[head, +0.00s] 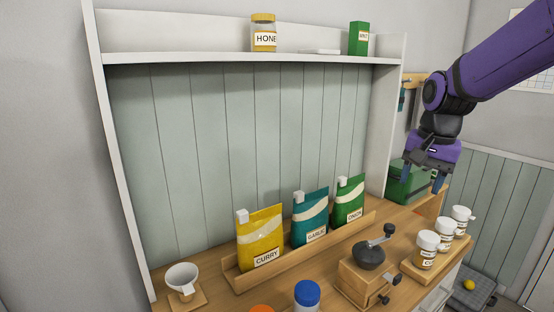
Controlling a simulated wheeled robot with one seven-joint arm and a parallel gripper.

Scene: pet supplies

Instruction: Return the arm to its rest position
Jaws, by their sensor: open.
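My purple arm reaches in from the upper right of the head view. My gripper (424,181) points down at the right, with its two blue fingers apart and nothing between them. It hangs in front of a green box (398,186) at the right end of the counter and hides part of it. Whether the fingers touch the box or stay clear of it, I cannot tell.
Curry (260,237), garlic (311,217) and onion (348,203) bags stand in a wooden rack. A grinder (369,270) and a tray (436,263) of labelled jars stand nearby. A white cup (182,278) is at left. The shelf (220,57) holds a honey jar (264,33).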

